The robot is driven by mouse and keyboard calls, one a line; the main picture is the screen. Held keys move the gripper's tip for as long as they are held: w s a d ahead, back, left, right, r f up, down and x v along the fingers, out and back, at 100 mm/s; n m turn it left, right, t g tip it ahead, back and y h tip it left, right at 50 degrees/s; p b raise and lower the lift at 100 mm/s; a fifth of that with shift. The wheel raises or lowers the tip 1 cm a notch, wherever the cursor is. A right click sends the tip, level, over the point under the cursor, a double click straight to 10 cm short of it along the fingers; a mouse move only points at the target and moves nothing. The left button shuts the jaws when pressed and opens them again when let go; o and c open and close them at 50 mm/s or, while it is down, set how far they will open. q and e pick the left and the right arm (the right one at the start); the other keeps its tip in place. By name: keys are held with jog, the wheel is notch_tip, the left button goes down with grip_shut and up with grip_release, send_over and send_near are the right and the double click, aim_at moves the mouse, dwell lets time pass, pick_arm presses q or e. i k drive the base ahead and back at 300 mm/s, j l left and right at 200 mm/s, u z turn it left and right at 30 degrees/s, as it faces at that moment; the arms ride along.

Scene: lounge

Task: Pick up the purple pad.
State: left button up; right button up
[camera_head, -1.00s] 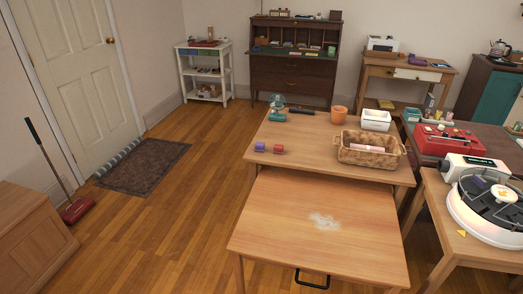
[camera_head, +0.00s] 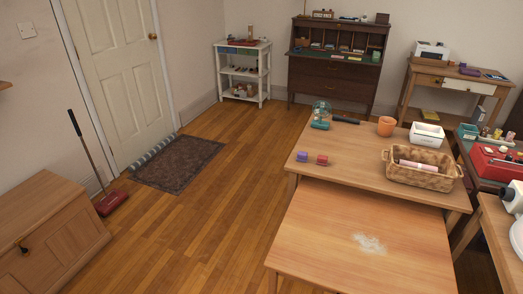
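A small flat purple item (camera_head: 469,70) lies on the wooden side table (camera_head: 424,65) at the back right, beside a white machine. It is too small to tell for sure that it is the purple pad. A small purple block (camera_head: 302,156) sits at the left of the middle wooden table (camera_head: 345,156), next to a red block (camera_head: 322,160). Neither of my grippers shows in this view.
A wicker basket (camera_head: 412,180), white bin (camera_head: 426,135) and orange cup (camera_head: 386,126) stand on the middle table. A lower table (camera_head: 330,235) with white powder is in front. Open floor (camera_head: 215,225) lies left, with a dark mat (camera_head: 180,165) and a red sweeper (camera_head: 112,203).

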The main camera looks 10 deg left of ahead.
aim_at(302, 156)
jog(key=i+j+u, duration=0.1)
jog(key=j+u, duration=0.15)
jog(key=u, duration=0.2)
jog(key=i+j+u, duration=0.2)
jog(key=u, duration=0.2)
jog(key=i+j+u, duration=0.15)
jog(key=u, duration=0.3)
jog(key=i+u, duration=0.2)
jog(key=u, duration=0.2)
jog(key=i+j+u, duration=0.1)
jog(key=i, duration=0.25)
jog(key=i+j+u, duration=0.15)
jog(key=i, duration=0.25)
jog(key=i+l+z, duration=0.1)
jog(key=i+z, duration=0.2)
jog(key=z, duration=0.2)
jog(key=i+z, duration=0.25)
jog(key=z, duration=0.25)
jog(key=i+j+z, duration=0.15)
jog(key=z, duration=0.35)
jog(key=i+j, duration=0.05)
jog(key=i, duration=0.05)
